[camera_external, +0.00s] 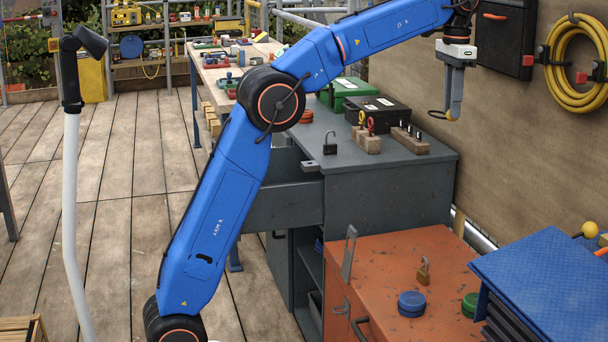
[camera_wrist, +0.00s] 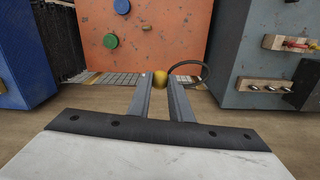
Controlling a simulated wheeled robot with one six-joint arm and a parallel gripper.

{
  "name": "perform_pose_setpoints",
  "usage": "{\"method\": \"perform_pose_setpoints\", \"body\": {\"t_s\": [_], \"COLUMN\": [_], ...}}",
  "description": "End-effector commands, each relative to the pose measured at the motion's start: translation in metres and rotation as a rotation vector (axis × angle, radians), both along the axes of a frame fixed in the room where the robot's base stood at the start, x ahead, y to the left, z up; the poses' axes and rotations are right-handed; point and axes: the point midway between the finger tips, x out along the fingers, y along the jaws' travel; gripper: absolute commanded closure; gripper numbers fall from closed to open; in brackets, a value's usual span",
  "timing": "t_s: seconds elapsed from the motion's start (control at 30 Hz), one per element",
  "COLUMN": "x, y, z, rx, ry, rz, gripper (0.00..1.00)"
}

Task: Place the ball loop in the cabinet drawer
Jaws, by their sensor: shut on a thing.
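The ball loop, a small yellow ball (camera_wrist: 160,78) with a thin dark ring (camera_wrist: 190,72), is between my gripper's fingertips in the wrist view. In the external view, the ball (camera_external: 449,115) and ring show at the tips of my gripper (camera_external: 453,108), which is shut on the ball. My gripper points down, in the air right of the grey cabinet (camera_external: 390,195), near the wall. A grey drawer (camera_external: 285,206) sticks out from the cabinet's left side, pulled open. My arm passes in front of it and hides part of it; its inside is mostly hidden.
The grey cabinet top holds a black case (camera_external: 378,113), a green case (camera_external: 345,91), a padlock (camera_external: 330,144) and wooden blocks (camera_external: 366,140). An orange cabinet (camera_external: 400,257) with a padlock and blue disc (camera_external: 411,304) stands in front. A yellow hose (camera_external: 578,65) hangs on the wall.

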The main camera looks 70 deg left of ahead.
Motion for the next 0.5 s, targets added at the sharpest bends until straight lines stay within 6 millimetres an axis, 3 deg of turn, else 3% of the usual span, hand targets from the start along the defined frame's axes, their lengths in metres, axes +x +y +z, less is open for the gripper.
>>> {"method": "perform_pose_setpoints", "body": {"t_s": [0.27,0.5], "x": [-0.012,-0.037], "y": [0.067,0.155], "z": [0.000,0.000], "rx": [0.002,0.004], "ry": [-0.003,-0.006], "rz": [-0.142,-0.347], "gripper": [1.00,1.00]}}
